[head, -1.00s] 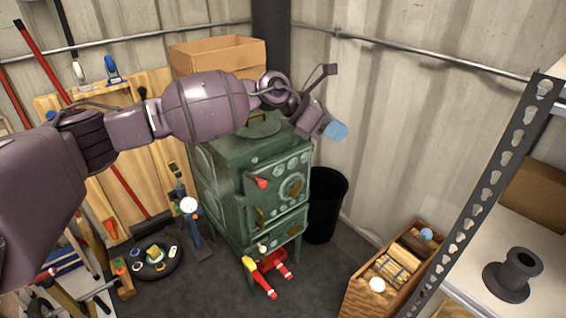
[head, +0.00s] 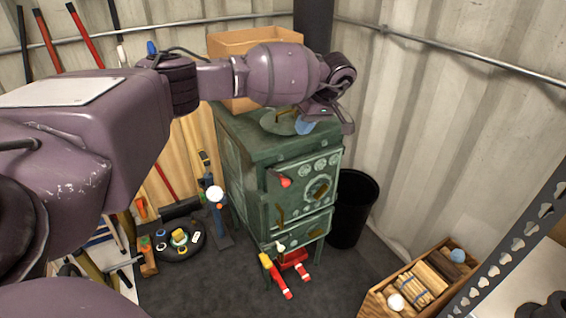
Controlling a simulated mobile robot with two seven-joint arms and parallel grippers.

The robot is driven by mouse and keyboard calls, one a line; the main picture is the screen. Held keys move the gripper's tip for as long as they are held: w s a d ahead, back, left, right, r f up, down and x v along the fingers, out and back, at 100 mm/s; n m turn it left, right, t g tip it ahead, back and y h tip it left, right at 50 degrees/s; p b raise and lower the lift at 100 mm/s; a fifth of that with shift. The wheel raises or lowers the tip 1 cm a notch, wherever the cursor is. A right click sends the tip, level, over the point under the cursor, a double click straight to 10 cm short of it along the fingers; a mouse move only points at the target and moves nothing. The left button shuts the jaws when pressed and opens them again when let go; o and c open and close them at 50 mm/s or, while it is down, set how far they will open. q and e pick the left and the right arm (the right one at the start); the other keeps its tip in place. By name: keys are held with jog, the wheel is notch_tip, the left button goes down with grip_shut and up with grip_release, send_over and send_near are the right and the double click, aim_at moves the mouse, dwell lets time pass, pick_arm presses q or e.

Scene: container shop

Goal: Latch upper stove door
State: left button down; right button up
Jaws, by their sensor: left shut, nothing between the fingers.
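The green stove (head: 240,160) stands against the back wall. My right gripper is out of view.
A wooden crate (head: 375,300) and a metal shelf upright (head: 520,245) are at right.

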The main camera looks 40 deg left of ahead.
pick_arm(q)
jog(key=shift+f, duration=0.1)
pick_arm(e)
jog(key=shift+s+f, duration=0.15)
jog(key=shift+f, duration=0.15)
pick_arm(q)
jog(key=b, duration=0.2)
send_near(280, 178)
jog(key=a, duration=0.1)
jog(key=w+a, duration=0.1)
jog(key=shift+a+f, duration=0.3)
jog(key=shift+f, duration=0.05)
jog(key=shift+s+a+f, duration=0.45)
jog(key=shift+s+f, duration=0.15)
jog(key=shift+f, duration=0.15)
jog(key=shift+s+a+f, duration=0.2)
jog(key=shift+s+f, duration=0.2)
jog(key=shift+s, duration=0.15)
jog(key=shift+s+f, duration=0.15)
jog(key=shift+f, duration=0.05)
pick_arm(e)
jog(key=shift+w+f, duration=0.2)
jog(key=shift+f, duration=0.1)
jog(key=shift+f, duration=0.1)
